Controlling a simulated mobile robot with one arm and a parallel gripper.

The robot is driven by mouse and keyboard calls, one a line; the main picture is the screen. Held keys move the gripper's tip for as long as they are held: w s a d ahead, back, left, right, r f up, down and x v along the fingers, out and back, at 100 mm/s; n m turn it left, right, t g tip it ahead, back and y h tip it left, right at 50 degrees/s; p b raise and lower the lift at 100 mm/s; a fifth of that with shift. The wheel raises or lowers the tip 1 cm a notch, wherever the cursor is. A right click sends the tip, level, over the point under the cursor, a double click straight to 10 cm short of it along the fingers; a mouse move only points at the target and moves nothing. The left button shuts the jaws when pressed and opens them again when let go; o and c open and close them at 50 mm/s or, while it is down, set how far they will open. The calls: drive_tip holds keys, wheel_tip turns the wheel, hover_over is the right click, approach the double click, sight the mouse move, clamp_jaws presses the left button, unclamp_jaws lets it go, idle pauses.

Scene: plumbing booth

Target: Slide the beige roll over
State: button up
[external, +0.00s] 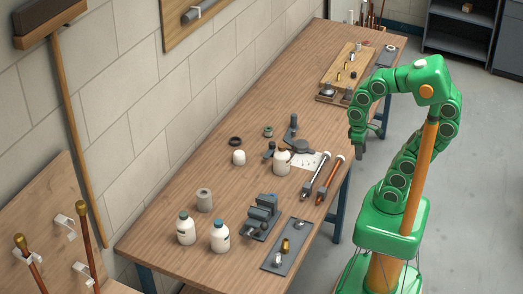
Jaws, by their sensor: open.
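A greyish-beige roll (204,200) stands upright on the wooden workbench (180,228), toward its near left part. A smaller, whiter roll-like piece (239,157) stands farther back on the bench. My gripper (362,144) hangs pointing down by the bench's right edge, well away from both. It is open and appears empty; its fingertips are small in the picture.
White bottles (186,230) stand in front of the greyish-beige roll, and a dark vise (262,215) is to its right. Pipe wrenches (329,180) lie near the right edge. A wooden board with fittings (348,68) is at the far end.

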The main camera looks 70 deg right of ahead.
idle(0.5)
drive_tip(key=o, duration=0.5)
drive_tip(key=shift+w, duration=0.2)
drive_tip(key=o, duration=0.5)
drive_tip(key=w, duration=0.1)
drive_tip(key=w+r, duration=0.1)
drive_tip(key=w, duration=0.1)
drive_tip(key=shift+w+a+r, duration=0.15)
drive_tip(key=shift+w+a, duration=0.05)
drive_tip(key=shift+w, duration=0.05)
drive_tip(key=w+a+r, duration=0.1)
drive_tip(key=w, duration=0.5)
drive_tip(key=w+a+r, duration=0.2)
drive_tip(key=w, duration=0.5)
drive_tip(key=n+t, duration=0.2)
approach(204, 193)
drive_tip(key=f, duration=0.2)
drive_tip(key=d+f, duration=0.1)
drive_tip(key=f, duration=0.2)
drive_tip(key=shift+s, duration=0.1)
drive_tip(key=shift+w+a+f, duration=0.25)
drive_tip(key=shift+a+f, duration=0.15)
drive_tip(key=shift+a, duration=0.15)
drive_tip(key=shift+f, duration=0.1)
